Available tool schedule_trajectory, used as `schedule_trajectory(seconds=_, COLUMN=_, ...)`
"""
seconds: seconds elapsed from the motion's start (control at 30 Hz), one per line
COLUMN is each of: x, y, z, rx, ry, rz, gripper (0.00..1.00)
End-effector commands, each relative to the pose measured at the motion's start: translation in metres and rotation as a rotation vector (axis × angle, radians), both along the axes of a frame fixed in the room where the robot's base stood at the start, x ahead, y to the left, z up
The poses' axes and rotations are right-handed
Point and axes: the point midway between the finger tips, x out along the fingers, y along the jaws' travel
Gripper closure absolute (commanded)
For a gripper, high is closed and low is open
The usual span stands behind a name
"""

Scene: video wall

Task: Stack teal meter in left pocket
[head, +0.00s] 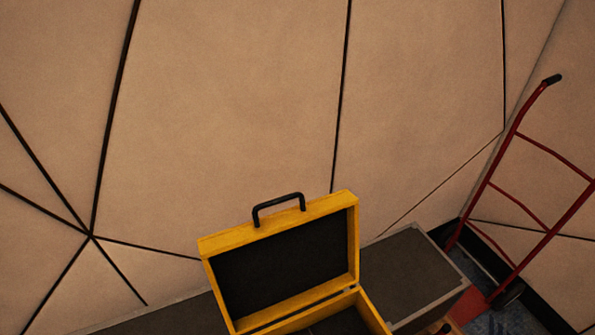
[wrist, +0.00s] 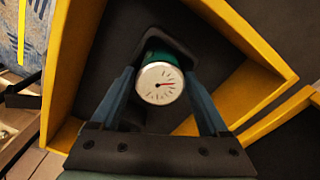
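The teal meter (wrist: 160,84) shows in the wrist view, its round white dial with a red needle facing my camera and a strip of teal body behind it. My gripper (wrist: 159,76) has one finger on each side of the meter, and both fingertips meet its sides, so it looks shut on it. The meter is over the dark interior of a yellow case (wrist: 75,80). A dark rounded shape lies around the meter's far end; I cannot tell whether this is a pocket. In the head view the open yellow case (head: 228,244) shows at the bottom, its pockets mostly cut off.
The case's lid stands open with a black handle (head: 278,204) on top. A dark grey box (head: 410,262) with pale edges is to its right. A red hand truck (head: 518,205) leans by the panelled wall (head: 240,110) further right.

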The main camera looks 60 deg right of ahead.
Motion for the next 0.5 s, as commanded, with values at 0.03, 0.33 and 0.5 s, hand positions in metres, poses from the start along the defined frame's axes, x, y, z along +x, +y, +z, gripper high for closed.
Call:
schedule_trajectory(seconds=0.03, x=0.0, y=0.0, z=0.0, rx=0.0, ry=0.0, rz=0.0, gripper=0.1)
schedule_trajectory(seconds=0.33, x=0.0, y=0.0, z=0.001, rx=0.0, ry=0.0, rz=0.0, gripper=0.04)
schedule_trajectory(seconds=0.5, x=0.0, y=0.0, z=0.012, rx=-0.001, ry=-0.001, rz=0.0, gripper=0.04)
